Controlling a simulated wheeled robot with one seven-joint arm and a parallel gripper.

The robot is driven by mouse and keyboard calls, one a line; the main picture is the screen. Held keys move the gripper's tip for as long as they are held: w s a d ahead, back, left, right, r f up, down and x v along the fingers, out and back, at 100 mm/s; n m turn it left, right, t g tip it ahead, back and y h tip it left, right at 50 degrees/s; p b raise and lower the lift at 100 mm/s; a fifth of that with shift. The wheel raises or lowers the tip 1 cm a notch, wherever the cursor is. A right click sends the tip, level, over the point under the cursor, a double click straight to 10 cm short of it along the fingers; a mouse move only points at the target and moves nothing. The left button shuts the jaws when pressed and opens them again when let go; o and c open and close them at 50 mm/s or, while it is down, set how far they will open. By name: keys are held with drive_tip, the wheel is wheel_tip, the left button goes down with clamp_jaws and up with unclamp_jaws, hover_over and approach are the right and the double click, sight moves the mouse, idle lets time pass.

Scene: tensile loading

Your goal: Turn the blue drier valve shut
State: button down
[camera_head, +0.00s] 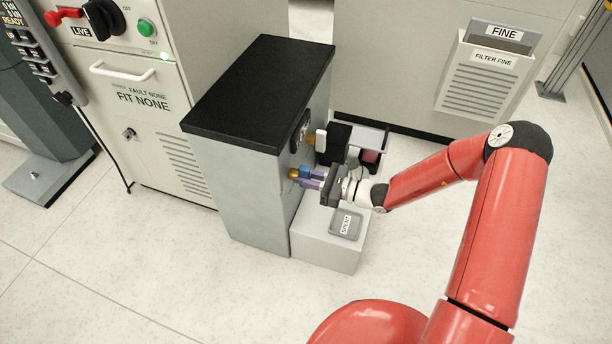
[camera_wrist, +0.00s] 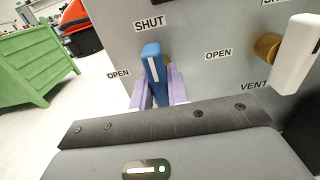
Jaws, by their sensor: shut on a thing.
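The blue valve handle (camera_wrist: 152,62) is on the grey panel in the wrist view, pointing up toward the SHUT label (camera_wrist: 149,23) with a slight tilt. An OPEN label (camera_wrist: 118,74) is to its left. My gripper (camera_wrist: 158,88) has its purple fingers on both sides of the handle, shut on it. In the head view the blue handle (camera_head: 305,171) shows small at the side of the black-topped cabinet (camera_head: 245,185), with my gripper (camera_head: 314,180) at it. The handle's lower end and pivot are hidden by the fingers and gripper body.
A white valve handle (camera_wrist: 297,40) on a brass stem is to the right, near VENT and OPEN labels. Below my gripper is a low grey box (camera_head: 325,247) with a SPENT tray (camera_head: 347,224). A FILTER FINE holder (camera_head: 485,75) hangs behind. Floor is clear in front.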

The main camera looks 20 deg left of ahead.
drive_tip(key=shift+f, duration=0.1)
drive_tip(key=c, duration=1.4)
unclamp_jaws()
drive_tip(key=shift+o, duration=0.2)
drive_tip(key=d, duration=0.8)
drive_tip(key=shift+s, duration=0.35)
drive_tip(key=s+d+r+n+t+h, duration=0.2)
drive_tip(key=s+d+r+n+h, duration=0.7)
drive_tip(key=r, duration=0.4)
drive_tip(key=s+d+r+n+t+h, duration=0.2)
drive_tip(key=s+d+r+n+h, duration=0.7)
drive_tip(key=s+d+r, duration=0.2)
drive_tip(key=shift+s+d+r+n, duration=0.2)
drive_tip(key=shift+d+r+n, duration=0.2)
drive_tip(key=shift+d+r, duration=0.45)
